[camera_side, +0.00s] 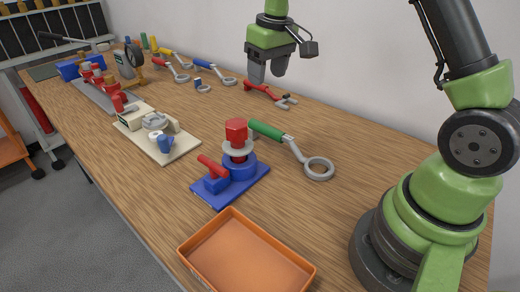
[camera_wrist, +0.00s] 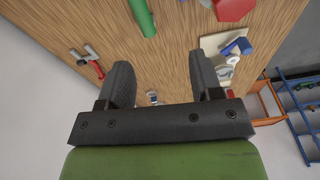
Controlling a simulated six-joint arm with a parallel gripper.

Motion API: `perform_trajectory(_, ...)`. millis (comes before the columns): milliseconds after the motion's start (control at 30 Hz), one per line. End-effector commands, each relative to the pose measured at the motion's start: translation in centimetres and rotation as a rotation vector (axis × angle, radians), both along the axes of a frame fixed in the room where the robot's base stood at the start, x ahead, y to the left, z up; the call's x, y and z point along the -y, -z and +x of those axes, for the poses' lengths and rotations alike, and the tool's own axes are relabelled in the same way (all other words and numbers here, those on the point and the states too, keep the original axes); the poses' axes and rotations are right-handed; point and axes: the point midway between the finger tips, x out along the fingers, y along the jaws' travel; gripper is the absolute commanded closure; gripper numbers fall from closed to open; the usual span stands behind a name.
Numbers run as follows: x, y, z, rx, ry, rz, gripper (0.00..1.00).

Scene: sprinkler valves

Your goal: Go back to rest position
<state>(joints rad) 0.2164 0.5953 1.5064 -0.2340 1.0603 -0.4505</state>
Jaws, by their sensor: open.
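My gripper (camera_side: 268,72) is open and empty, raised above the back part of the wooden table (camera_side: 345,220) in the side view. In the wrist view its two dark fingers (camera_wrist: 162,85) are spread apart with table surface between them. A red-handled tool (camera_side: 265,92) lies on the table below and near the gripper; it also shows at the left of the wrist view (camera_wrist: 88,60). A green-handled ring wrench (camera_side: 285,142) lies nearer the middle. A blue base with red and blue valve parts (camera_side: 235,170) stands in front of that wrench.
An empty orange tray (camera_side: 245,255) sits at the table's near edge. A beige valve plate (camera_side: 155,135) stands left of the blue base. Several wrenches, including a blue-handled one (camera_side: 213,70), lie along the back. The wall is behind the table.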

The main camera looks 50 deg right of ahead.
Motion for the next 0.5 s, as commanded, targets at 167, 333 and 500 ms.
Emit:
perform_trajectory(167,-3.3,-6.4,-4.3,0.125,0.059,0.033,0.41)
perform_trajectory(333,-6.0,-10.2,-9.5,0.234,0.119,0.084,0.41)
perform_trajectory(500,-8.2,-11.8,-15.1,0.336,0.174,0.151,0.41)
